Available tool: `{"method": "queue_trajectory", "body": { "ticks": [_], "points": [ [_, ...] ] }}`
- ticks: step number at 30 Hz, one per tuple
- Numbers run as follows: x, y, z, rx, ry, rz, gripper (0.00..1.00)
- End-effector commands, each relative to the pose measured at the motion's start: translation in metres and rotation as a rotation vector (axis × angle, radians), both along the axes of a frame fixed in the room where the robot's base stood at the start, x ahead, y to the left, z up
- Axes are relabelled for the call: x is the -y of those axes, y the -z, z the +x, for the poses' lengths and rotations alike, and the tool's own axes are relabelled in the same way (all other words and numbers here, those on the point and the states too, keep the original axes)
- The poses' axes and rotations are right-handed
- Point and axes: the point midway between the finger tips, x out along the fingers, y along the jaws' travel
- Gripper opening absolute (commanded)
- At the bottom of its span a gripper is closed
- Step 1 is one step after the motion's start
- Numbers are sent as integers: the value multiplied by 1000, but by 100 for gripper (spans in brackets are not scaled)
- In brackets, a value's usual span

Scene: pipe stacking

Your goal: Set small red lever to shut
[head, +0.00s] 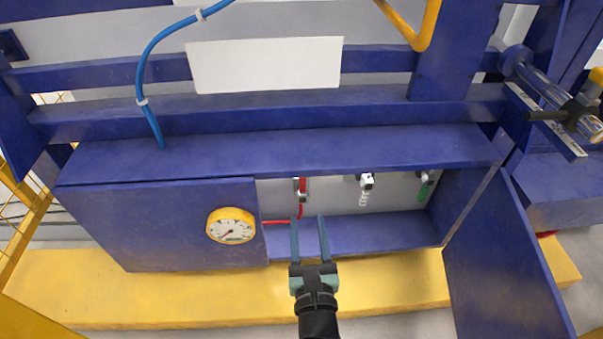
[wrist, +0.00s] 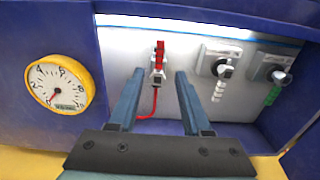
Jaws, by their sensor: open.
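The small red lever (head: 302,185) is on a valve on the back wall of the open blue cabinet, above my gripper in the head view. In the wrist view the red lever (wrist: 160,50) points upward from its metal valve, with a red hose curving down below it. My gripper (head: 309,219) is open and empty at the cabinet opening. In the wrist view the fingers (wrist: 159,75) stand one on each side of the valve's line, apart from the lever. I cannot tell the exact depth gap.
A black knob (wrist: 225,70) with a white hose and another knob (wrist: 276,76) with a green tag sit to the right. A yellow gauge (head: 230,225) is on the closed left panel. The cabinet door (head: 505,265) hangs open at right.

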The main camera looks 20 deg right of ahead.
Motion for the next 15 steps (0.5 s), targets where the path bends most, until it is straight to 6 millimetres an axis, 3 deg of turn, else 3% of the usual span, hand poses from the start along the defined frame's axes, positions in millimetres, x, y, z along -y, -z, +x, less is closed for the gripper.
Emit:
{"method": "queue_trajectory", "body": {
  "ticks": [15],
  "points": [
    [23,2,81,5,1,-2,49]
  ]
}}
